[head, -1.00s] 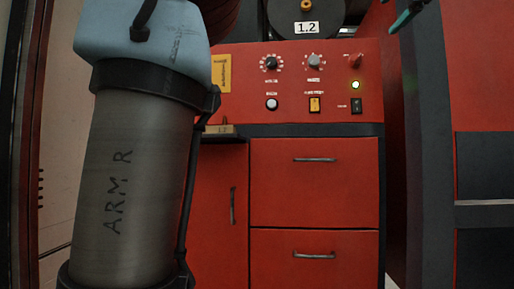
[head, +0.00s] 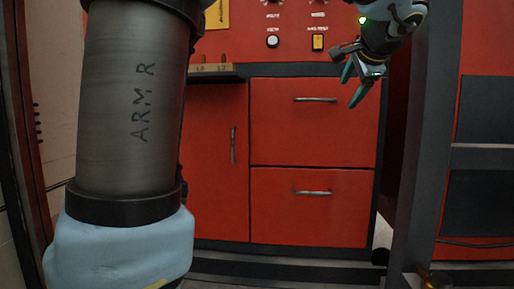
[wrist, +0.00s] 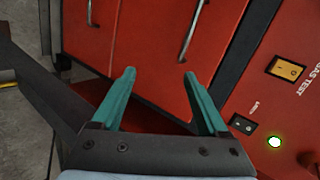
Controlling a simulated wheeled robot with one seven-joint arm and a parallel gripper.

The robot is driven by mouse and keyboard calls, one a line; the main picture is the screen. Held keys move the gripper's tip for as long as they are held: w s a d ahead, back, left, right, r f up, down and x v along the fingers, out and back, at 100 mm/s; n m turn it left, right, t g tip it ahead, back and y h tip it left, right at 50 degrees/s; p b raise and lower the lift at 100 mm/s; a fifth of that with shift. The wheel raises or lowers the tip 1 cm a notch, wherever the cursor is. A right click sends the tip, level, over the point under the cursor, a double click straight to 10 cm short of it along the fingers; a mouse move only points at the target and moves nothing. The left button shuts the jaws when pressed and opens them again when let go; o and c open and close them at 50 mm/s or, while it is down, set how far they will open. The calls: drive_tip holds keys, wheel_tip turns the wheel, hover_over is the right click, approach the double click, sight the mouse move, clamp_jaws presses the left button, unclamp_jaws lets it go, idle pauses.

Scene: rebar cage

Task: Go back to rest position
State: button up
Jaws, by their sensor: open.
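My gripper (head: 357,84) is at the upper right of the head view, in front of the red cabinet, with its green fingers pointing down. In the wrist view my gripper (wrist: 158,80) shows its two green fingers spread apart with nothing between them. My arm, marked ARM R, fills the left of the head view.
The red cabinet has two drawers (head: 314,122) and a door (head: 215,150) with metal handles. A dark post (head: 420,130) stands right of the cabinet.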

drive_tip(key=a+f+n+g+y, duration=0.1)
drive_tip(key=a+f+n+g, duration=0.2)
drive_tip(key=a+f, duration=0.6)
drive_tip(key=a+f+n+g, duration=0.25)
drive_tip(key=a+f, duration=0.35)
drive_tip(key=f, duration=0.6)
drive_tip(key=s+a+f+n+g+h, duration=0.1)
drive_tip(key=s+a+f+n+g, duration=0.4)
drive_tip(key=s+a+f+n, duration=0.8)
wheel_tip(320, 180, up, 19)
drive_tip(key=a+m+p, duration=0.1)
drive_tip(key=m+p, duration=0.2)
drive_tip(key=p, duration=2)
drive_tip(key=shift+a, duration=0.25)
